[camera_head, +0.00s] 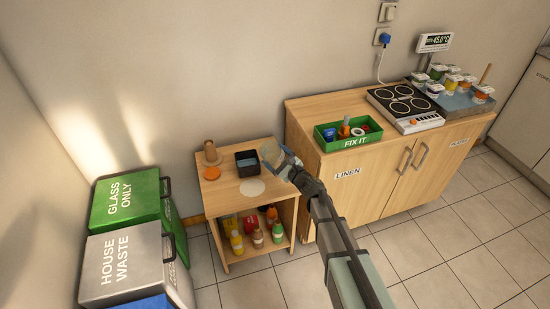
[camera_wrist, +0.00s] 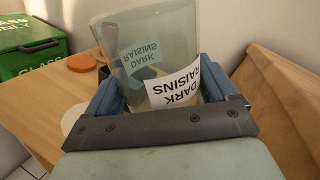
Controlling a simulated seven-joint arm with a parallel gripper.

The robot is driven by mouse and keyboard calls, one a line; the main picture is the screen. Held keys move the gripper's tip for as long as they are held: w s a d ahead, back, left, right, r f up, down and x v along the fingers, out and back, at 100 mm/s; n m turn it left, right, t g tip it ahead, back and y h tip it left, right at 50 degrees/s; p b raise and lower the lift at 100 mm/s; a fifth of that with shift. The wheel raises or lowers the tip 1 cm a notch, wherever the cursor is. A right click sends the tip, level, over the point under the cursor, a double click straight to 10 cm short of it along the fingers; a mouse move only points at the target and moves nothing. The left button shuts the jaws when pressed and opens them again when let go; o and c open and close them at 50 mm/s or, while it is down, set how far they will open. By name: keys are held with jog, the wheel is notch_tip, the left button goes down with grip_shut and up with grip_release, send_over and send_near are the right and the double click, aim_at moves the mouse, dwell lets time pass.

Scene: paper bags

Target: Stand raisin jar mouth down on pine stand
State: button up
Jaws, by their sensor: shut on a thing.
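A clear glass jar (camera_wrist: 160,65) with white labels reading DARK RAISINS is in my gripper. In the wrist view the label lettering appears upside down. In the head view the jar (camera_head: 271,153) is small and partly hidden, so which end is its mouth is unclear. My gripper (camera_head: 281,164) is shut on the jar, with blue fingers on both sides in the wrist view (camera_wrist: 163,105). It holds the jar near the right edge of the pine stand (camera_head: 228,201), a small wooden unit with a shelf. I cannot tell whether the jar touches the stand.
A pale disc (camera_head: 252,187), an orange lid (camera_head: 211,174), a wooden peg-like piece (camera_head: 210,152) and a black box (camera_head: 247,163) are on the stand top. Several bottles fill its lower shelf. A taller cabinet (camera_head: 360,180) stands to the right, bins (camera_head: 125,200) to the left.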

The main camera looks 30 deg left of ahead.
jog(key=m, duration=0.5)
jog(key=shift+w+m, duration=0.15)
jog(key=shift+m, duration=0.15)
jog(key=shift+f, duration=0.1)
jog(key=shift+w+f+n+g+y, duration=0.15)
jog(key=shift+f+n+g, duration=0.3)
jog(key=shift+f, duration=0.85)
jog(key=shift+s+f+n+g+y, duration=0.1)
jog(key=shift+f+n+g+y, duration=0.3)
jog(key=shift+f, duration=0.85)
jog(key=shift+d+f+g, duration=0.1)
jog(key=shift+f+g, duration=0.25)
jog(key=shift+f, duration=0.15)
jog(key=shift+f, duration=0.6)
jog(key=o, duration=1.2)
jog(key=v, duration=1.3)
jog(key=shift+d+r, duration=0.15)
jog(key=shift+d, duration=0.2)
